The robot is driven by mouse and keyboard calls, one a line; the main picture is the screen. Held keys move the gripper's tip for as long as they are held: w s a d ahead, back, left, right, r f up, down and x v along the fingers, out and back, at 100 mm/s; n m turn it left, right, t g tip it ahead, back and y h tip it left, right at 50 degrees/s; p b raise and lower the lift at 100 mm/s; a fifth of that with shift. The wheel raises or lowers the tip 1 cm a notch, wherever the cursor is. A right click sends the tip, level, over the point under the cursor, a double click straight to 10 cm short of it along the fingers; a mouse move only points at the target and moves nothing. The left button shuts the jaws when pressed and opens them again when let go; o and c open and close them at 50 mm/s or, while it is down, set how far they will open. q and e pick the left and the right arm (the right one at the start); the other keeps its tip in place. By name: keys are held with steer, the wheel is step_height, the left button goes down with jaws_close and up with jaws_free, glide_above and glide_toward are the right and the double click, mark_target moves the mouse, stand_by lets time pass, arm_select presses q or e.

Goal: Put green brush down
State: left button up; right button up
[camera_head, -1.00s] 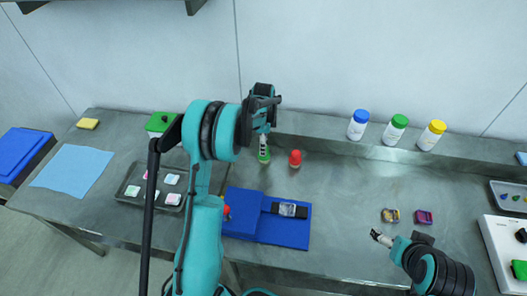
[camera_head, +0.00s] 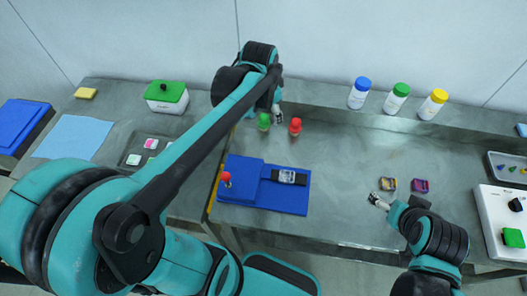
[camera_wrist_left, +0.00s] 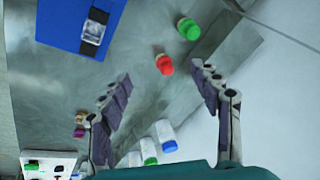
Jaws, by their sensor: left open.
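The green brush (camera_head: 264,121) stands on the grey table, left of a red brush (camera_head: 295,127). In the left wrist view the green brush (camera_wrist_left: 188,29) and the red brush (camera_wrist_left: 164,64) lie beyond my open fingers. My left gripper (camera_head: 276,111) is open and empty, just above and to the right of the green brush in the head view, apart from it. Its spread fingers also show in the left wrist view (camera_wrist_left: 162,76). My right gripper (camera_head: 377,201) is low at the right, near two small cases; its jaws are too small to judge.
A blue board (camera_head: 236,195) with a black-strapped item (camera_head: 287,177) lies in front. Blue, green and yellow-capped bottles (camera_head: 359,94) stand at the back right. A green-lidded white box (camera_head: 166,97) and a tray (camera_head: 127,160) are left.

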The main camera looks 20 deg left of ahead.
arm_select(q)
steer(key=s+d+n+t, duration=0.1)
steer(key=s+d+n, duration=0.1)
steer(key=s, duration=0.5)
steer(key=s+d+f+n+t, duration=0.1)
steer(key=s+d+n+t, duration=0.1)
steer(key=s+n, duration=0.2)
steer(key=s, duration=0.3)
steer(key=shift+d+f, duration=0.2)
steer(key=shift+d, duration=0.15)
steer(key=shift+s+f, duration=0.1)
step_height(320, 180, down, 9)
steer(key=b, duration=0.9)
steer(key=shift+f+b, duration=0.2)
steer(key=shift+b, duration=0.1)
